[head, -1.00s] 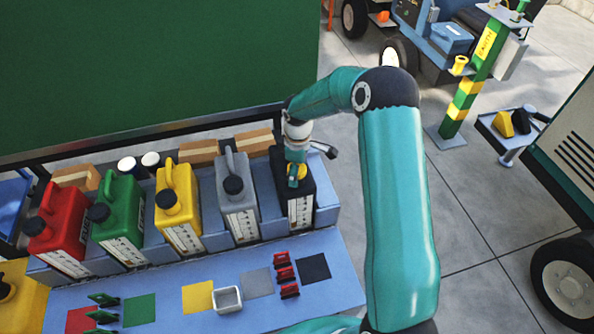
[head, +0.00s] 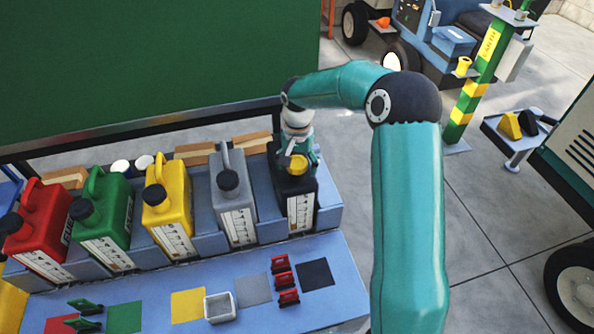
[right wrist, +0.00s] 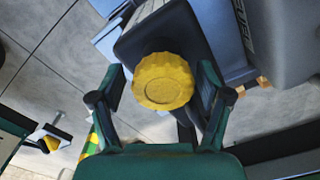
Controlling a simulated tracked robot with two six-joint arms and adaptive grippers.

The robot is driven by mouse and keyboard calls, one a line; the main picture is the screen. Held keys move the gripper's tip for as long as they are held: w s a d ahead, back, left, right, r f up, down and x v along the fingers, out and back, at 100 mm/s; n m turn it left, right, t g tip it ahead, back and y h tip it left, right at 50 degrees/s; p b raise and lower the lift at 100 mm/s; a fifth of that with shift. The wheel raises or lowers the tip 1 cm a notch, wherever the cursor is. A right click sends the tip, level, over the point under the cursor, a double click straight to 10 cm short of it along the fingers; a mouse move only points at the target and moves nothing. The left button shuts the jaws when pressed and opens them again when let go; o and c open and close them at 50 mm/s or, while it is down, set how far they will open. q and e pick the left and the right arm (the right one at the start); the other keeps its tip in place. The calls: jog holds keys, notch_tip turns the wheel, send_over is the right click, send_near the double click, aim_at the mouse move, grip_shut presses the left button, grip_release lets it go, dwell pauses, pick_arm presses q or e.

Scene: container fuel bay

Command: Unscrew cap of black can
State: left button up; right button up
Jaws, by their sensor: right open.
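The black can (head: 296,200) stands at the right end of the row of cans on the blue bench. Its yellow cap (head: 298,164) is on top, and in the right wrist view the ribbed cap (right wrist: 163,81) lies between the two fingers. My right gripper (right wrist: 162,95) is open, with a finger on each side of the cap and a visible gap to it. In the head view my right gripper (head: 298,160) is over the can's top and hides part of it. My left gripper does not show.
Grey (head: 233,195), yellow (head: 167,208), green (head: 103,215) and red (head: 40,230) cans stand to the left. A small tray (head: 220,307), red clips (head: 285,280) and coloured squares lie on the bench in front. A dark rail and green wall are behind.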

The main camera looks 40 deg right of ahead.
jog(key=m+b, duration=0.1)
jog(key=m, duration=0.2)
jog(key=shift+f, duration=0.1)
jog(key=m+b, duration=0.1)
jog(key=m, duration=0.4)
jog(key=m+b, duration=0.1)
jog(key=m, duration=0.5)
jog(key=c, duration=1.2)
jog(key=n, duration=0.4)
jog(key=shift+p, duration=0.4)
jog(key=n+p, duration=0.1)
jog(key=n, duration=0.5)
jog(key=shift+n, duration=0.6)
jog(key=shift+r+p, duration=0.95)
jog(key=shift+r, duration=0.35)
